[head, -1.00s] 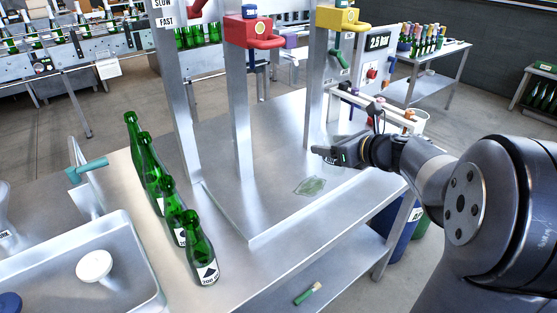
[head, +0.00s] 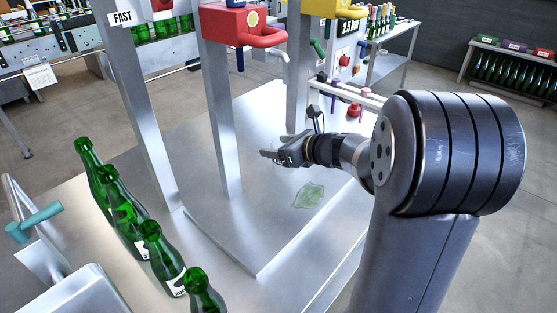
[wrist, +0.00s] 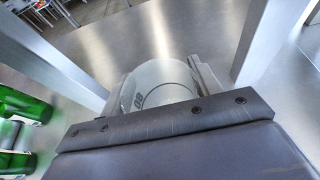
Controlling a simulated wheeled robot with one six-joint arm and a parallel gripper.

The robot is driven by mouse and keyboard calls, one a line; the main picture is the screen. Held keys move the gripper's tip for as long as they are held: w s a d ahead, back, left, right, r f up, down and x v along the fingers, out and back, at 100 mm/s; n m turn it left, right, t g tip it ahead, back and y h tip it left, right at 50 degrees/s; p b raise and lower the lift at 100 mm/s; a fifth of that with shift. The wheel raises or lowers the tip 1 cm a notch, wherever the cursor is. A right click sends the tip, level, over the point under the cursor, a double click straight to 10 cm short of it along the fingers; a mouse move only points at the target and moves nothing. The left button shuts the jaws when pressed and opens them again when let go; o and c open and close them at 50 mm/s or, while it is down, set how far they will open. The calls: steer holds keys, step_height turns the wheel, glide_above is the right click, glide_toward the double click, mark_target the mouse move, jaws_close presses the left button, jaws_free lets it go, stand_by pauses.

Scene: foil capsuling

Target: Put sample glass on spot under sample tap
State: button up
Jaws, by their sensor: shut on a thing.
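My gripper (head: 270,157) is low over the metal worktop (head: 262,215), to the right of the post under the red head. In the wrist view it is shut on the clear sample glass (wrist: 160,82), which has dark markings on its side and sits between the two fingers. In the head view the glass is hard to make out. I cannot tell whether its base touches the worktop. A green-handled tap (head: 318,48) is on the far post, but I cannot tell whether it is the sample tap.
Several green bottles (head: 125,220) stand in a row on the left. Metal posts (head: 218,120) rise from the worktop beside my gripper, with a red head (head: 236,20) above. A translucent green patch (head: 308,195) lies in front of the gripper. A teal-handled tap (head: 38,220) stands far left.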

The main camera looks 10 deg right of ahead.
steer(key=shift+f+b, duration=0.3)
steer(key=shift+f, duration=1.45)
steer(key=shift+f, duration=0.1)
steer(key=shift+f, duration=0.2)
steer(key=o, duration=1)
steer(key=shift+r, duration=0.1)
steer(key=shift+r, duration=0.15)
steer(key=shift+s+d+r, duration=0.15)
steer(key=shift+r, duration=0.05)
steer(key=v, duration=1.1)
steer(key=shift+s, duration=0.25)
